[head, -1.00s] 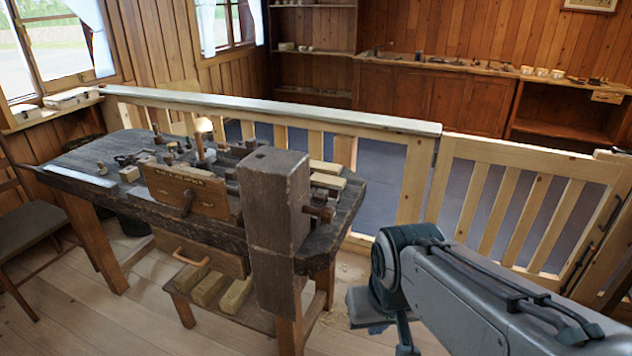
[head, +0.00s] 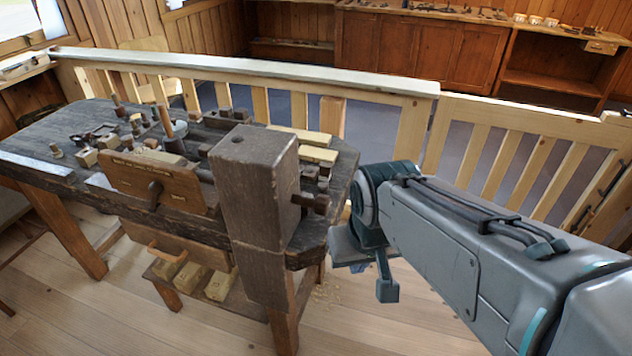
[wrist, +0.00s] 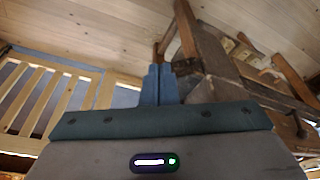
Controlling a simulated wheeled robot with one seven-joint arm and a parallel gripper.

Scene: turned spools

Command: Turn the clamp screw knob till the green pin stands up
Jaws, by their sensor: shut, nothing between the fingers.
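A wooden panel (head: 125,180) with small unreadable lettering stands at the front of the dark workbench (head: 40,172). A dark knob or handle (head: 155,194) sticks out of its face. A brown wooden screw end (head: 312,201) sticks out of the right side of the thick post (head: 262,190). I cannot tell which of these is the clamp screw knob. I make out no green pin. My gripper is shut and empty in the wrist view (wrist: 160,84), its fingers pointing towards the bench legs. In the head view it hangs right of the bench, apart from post and panel.
Wooden blocks, pegs and tools (head: 130,130) crowd the bench top. Light blocks lie on a low shelf (head: 195,280) under it. A pale railing (head: 250,75) runs behind, with a slatted gate (head: 530,165) at right.

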